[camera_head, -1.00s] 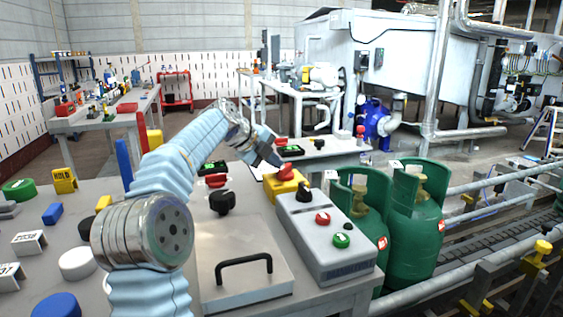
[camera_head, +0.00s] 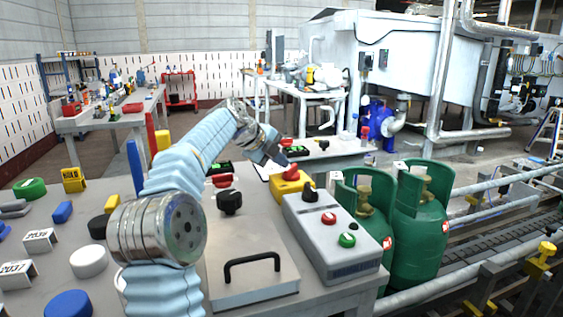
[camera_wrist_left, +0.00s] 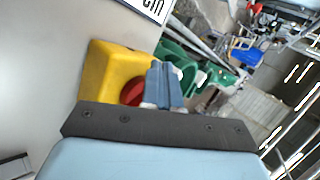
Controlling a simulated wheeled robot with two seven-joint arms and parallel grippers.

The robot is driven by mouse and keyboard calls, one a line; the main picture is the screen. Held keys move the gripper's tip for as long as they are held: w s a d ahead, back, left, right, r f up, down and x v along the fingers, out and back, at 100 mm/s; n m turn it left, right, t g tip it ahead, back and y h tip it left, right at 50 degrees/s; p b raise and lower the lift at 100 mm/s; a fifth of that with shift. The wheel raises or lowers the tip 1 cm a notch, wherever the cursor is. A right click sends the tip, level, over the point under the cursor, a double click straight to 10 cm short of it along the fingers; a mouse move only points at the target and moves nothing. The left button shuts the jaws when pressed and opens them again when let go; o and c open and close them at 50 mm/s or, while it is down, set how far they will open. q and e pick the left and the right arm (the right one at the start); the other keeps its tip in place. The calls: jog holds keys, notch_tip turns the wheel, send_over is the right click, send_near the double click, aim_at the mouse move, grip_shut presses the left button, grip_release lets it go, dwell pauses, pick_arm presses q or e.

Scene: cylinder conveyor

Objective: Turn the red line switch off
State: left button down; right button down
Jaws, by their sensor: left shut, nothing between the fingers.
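The red line switch is a red knob (camera_head: 291,172) on a yellow box (camera_head: 292,187), at the back of the grey table behind a grey control box. My left arm reaches over the table from the left, and its gripper (camera_head: 280,161) is at the knob's upper left. In the left wrist view the shut blue-grey fingers (camera_wrist_left: 165,85) lie in front of the yellow box (camera_wrist_left: 100,75) and partly cover the red knob (camera_wrist_left: 132,92). I cannot tell whether the fingers touch the knob. My right gripper is not in view.
The grey control box (camera_head: 345,255) carries black, red and green controls. Green gas cylinders (camera_head: 417,230) stand at its right, beside the conveyor rails (camera_head: 480,225). A lidded plate with a black handle (camera_head: 252,262) lies in front. Loose coloured parts cover the table's left.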

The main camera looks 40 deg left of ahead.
pick_arm(q)
jog(key=v, duration=1.3)
jog(key=shift+s, duration=0.1)
